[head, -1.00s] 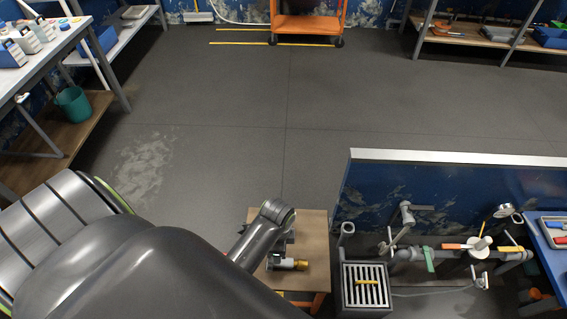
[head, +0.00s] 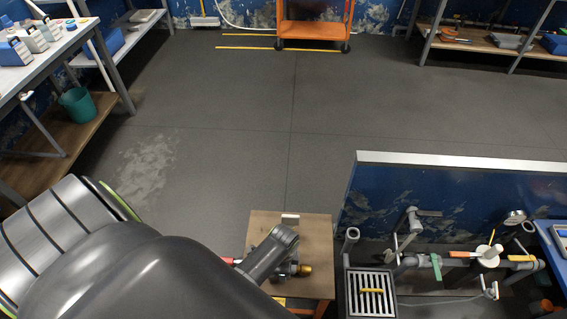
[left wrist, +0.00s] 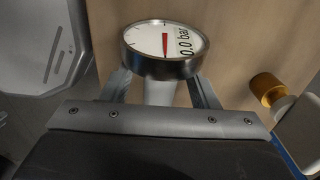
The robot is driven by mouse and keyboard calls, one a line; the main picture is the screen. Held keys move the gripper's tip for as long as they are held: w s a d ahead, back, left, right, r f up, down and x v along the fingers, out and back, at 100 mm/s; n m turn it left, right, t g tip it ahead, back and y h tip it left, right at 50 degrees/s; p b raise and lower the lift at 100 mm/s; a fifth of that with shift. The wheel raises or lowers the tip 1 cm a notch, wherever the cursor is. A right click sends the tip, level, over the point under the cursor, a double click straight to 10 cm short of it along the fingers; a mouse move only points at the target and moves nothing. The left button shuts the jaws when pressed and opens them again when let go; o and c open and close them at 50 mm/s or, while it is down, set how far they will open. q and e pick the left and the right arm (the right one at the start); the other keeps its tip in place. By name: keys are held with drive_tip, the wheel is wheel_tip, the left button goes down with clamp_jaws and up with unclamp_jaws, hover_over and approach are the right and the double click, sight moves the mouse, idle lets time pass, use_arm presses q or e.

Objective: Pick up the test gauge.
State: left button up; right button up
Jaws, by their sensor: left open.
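The test gauge (left wrist: 165,45) shows in the left wrist view, with a round metal rim, a white dial, a red needle and the reading 0.0 bar. My left gripper (left wrist: 160,88) is open, with one finger on either side of the gauge's pale stem, just below the dial. I cannot tell whether the fingers touch it. In the head view my left arm covers the gauge above the small wooden-topped table (head: 321,235). My right gripper is not in view.
A brass-ended fitting (head: 303,269) lies beside my left wrist and also shows in the wrist view (left wrist: 268,88). A red-ended item (head: 230,260) is at the table's left edge. A grated sink (head: 370,292) and valve pipework (head: 437,265) stand at right. The floor behind is clear.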

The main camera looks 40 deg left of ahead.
use_arm(q)
drive_tip(key=shift+c, duration=0.3)
drive_tip(key=c, duration=1.1)
wheel_tip(320, 180, up, 12)
drive_tip(key=p, duration=0.5)
